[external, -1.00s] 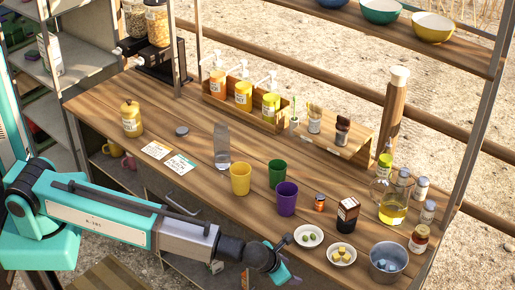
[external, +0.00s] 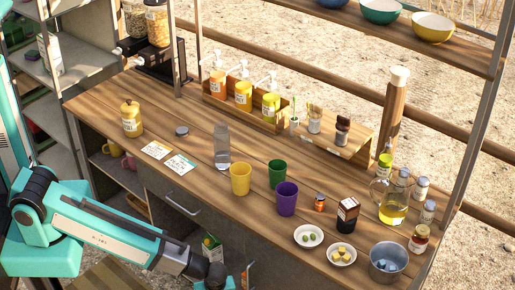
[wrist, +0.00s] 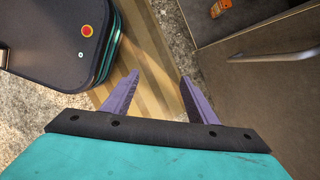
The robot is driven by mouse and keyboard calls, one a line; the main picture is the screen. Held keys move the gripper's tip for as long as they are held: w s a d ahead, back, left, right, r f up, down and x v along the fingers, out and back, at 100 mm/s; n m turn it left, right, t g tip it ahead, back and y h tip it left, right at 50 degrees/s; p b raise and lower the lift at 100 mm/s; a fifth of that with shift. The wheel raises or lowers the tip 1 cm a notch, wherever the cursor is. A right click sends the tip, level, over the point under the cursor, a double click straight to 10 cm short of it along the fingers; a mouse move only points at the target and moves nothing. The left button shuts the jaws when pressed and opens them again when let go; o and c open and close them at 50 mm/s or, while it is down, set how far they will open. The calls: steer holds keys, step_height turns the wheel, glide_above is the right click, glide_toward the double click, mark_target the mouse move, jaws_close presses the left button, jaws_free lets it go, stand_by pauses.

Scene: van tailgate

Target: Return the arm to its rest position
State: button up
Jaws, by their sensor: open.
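My arm is at the lower left in the external view, low in front of the counter (external: 215,205). Its wrist is near the bottom edge, and the fingers are out of sight there. In the wrist view my gripper (wrist: 158,98) is open. Its two purple fingers stand apart with nothing between them, above a strip of wooden planks.
Cups stand near the counter's front: yellow (external: 240,179), green (external: 277,173) and purple (external: 286,199). Small dishes, a metal bucket (external: 388,262) and an oil bottle (external: 393,205) are at the right. A cabinet door with a handle (wrist: 275,55) is close by at the right in the wrist view.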

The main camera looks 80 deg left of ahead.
steer(key=s+f+n+g+h+b, duration=0.1)
steer(key=s+f+n+g, duration=0.1)
steer(key=s+f+n, duration=0.3)
steer(key=s+f+n+g+h+b, duration=0.2)
steer(key=s+f+n, duration=0.3)
steer(key=s+n, duration=0.5)
steer(key=s, duration=0.8)
steer(key=shift+s+a+f+n+g, duration=0.2)
steer(key=shift+a+f+n+g, duration=0.15)
steer(key=shift+f+n+g, duration=0.05)
